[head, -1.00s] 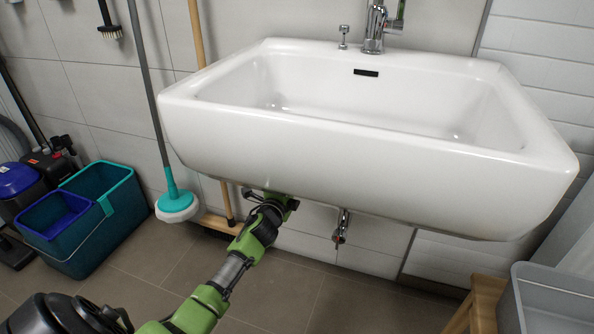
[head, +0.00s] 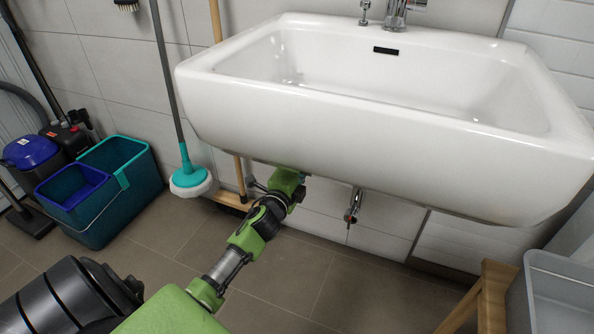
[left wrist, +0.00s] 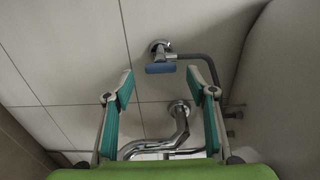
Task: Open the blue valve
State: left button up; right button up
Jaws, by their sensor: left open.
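The blue valve (left wrist: 161,68) is a small blue handle on a round chrome wall fitting, with a grey hose running off to its right. It shows in the left wrist view, ahead of my left gripper (left wrist: 161,76). The gripper is open, with one teal-padded finger on each side of the valve's line. I cannot tell how deep the valve lies relative to the fingertips; no contact shows. In the head view my left arm reaches under the sink (head: 370,125), which hides the fingers. I cannot make out the blue valve there. My right gripper is not in view.
A chrome pipe (left wrist: 181,130) runs below the valve in the wrist view. A fitting with a red part (head: 353,206) hangs under the sink. A teal bucket (head: 118,205) and a mop (head: 190,179) stand left. A wooden stool (head: 489,295) and grey bin (head: 560,292) stand right.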

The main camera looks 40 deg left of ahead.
pick_arm(q)
jog(key=v, duration=0.6)
jog(key=shift+s, duration=0.4)
